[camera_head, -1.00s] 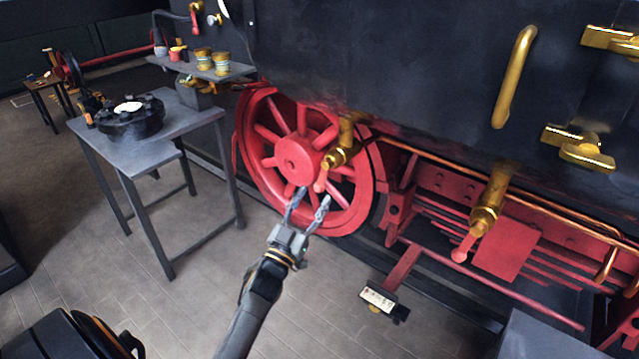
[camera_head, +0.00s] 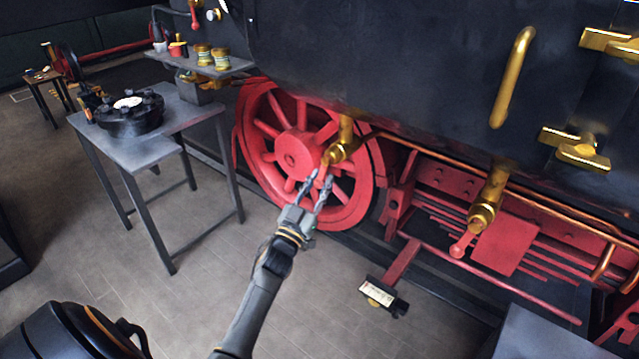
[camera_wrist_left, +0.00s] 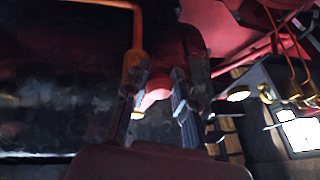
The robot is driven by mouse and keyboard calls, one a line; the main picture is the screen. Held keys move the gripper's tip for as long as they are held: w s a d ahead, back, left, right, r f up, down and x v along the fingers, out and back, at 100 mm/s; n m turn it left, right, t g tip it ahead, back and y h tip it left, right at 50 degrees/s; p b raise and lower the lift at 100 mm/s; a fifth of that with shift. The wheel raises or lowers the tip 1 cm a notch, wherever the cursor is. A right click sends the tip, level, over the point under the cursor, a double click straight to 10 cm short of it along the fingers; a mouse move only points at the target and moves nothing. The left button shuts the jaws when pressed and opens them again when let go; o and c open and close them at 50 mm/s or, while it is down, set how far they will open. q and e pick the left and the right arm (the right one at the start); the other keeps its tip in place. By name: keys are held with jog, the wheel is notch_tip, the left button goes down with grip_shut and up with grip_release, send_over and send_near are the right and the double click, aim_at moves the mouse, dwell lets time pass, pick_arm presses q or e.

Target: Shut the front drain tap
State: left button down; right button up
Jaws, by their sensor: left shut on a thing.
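Two brass drain taps with red levers hang under the dark locomotive body. One brass tap (camera_head: 343,148) is in front of the red spoked wheel; the other (camera_head: 483,212) is further right, its red lever (camera_head: 461,247) slanting down to the left. My left gripper (camera_head: 320,180) is at the tap by the wheel, its fingers shut on that tap's red lever (camera_head: 325,163), which is mostly hidden by them. In the left wrist view a reddish lever end (camera_wrist_left: 153,98) shows between the two fingers, beside a brass part (camera_wrist_left: 135,70). My right gripper is not in view.
A grey metal table (camera_head: 185,112) with a dark round flanged part (camera_head: 130,116) stands left of the wheel (camera_head: 285,195). A copper pipe (camera_head: 430,155) runs along the locomotive's underside. A red step bracket (camera_head: 403,265) juts out low on the right.

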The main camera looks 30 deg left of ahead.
pick_arm(q)
jog(key=shift+w+a+f+m, duration=0.1)
jog(key=shift+m, duration=0.3)
jog(key=shift+a+h+b, duration=0.15)
jog(key=shift+h+b, duration=0.2)
jog(key=shift+h, duration=0.05)
jog(key=a+r+m+g+h+b, duration=0.1)
jog(key=a+r+m+h, duration=0.1)
jog(key=m, duration=0.8)
jog(key=a+r+m+g+h+b, duration=0.2)
jog(key=r+m+h, duration=0.3)
jog(key=m, duration=0.5)
jog(key=shift+w+a+r+m+h, duration=0.35)
jog(key=shift+a+h, duration=0.25)
jog(key=shift+h, duration=0.7)
jog(key=shift+s, duration=0.1)
